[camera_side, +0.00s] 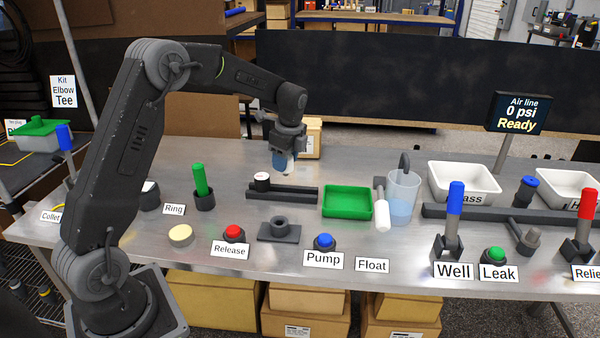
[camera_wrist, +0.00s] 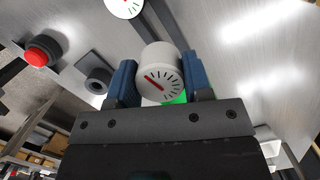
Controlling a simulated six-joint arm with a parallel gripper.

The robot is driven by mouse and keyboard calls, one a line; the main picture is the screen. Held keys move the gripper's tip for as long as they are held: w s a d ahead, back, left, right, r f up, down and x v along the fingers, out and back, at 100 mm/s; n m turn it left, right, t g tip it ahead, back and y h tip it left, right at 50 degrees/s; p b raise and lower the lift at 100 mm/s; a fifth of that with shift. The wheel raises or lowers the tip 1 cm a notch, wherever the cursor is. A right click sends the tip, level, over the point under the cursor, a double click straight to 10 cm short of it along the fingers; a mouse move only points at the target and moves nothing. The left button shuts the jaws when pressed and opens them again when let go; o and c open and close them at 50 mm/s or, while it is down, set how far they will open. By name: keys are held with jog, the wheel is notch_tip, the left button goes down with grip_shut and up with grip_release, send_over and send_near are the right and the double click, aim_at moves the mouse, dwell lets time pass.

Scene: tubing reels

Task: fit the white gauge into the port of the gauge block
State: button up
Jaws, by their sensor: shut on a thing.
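The white gauge (camera_wrist: 158,72), a short white cylinder with a dial and red needle, is between the two blue fingers of my gripper (camera_wrist: 158,62). My gripper (camera_side: 283,160) is shut on it, above the back of the bench; only a small white part of the gauge (camera_side: 290,167) shows in the side view. A dark block with a round raised port (camera_side: 279,228), seemingly the gauge block, lies on the bench in front of and below my gripper. It also shows in the wrist view (camera_wrist: 98,80), left of the held gauge, its port apart from the gauge and visibly open.
Another white-faced gauge (camera_side: 262,178) stands at a dark rail (camera_side: 300,194) below my gripper. A green tray (camera_side: 347,202) lies to the right. Red (camera_side: 234,232) and blue (camera_side: 324,241) buttons flank the block. A water beaker (camera_side: 403,195) stands farther right.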

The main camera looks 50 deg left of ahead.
jog(key=s+a+r, duration=0.3)
jog(key=s+a, duration=0.1)
jog(key=shift+s+a+r, duration=0.15)
jog(key=shift+a+r, duration=0.1)
jog(key=shift+r, duration=0.1)
jog(key=shift+s+r, duration=0.2)
jog(key=s+d+m, duration=0.2)
jog(key=d+m, duration=0.1)
jog(key=d, duration=0.5)
jog(key=s+d+m, duration=0.3)
jog(key=d, duration=0.5)
jog(key=shift+s+t, duration=0.25)
jog(key=shift+t, duration=0.15)
jog(key=shift+a, duration=0.1)
jog(key=shift+f, duration=2.8)
jog(key=shift+f, duration=0.3)
jog(key=shift+f, duration=1.1)
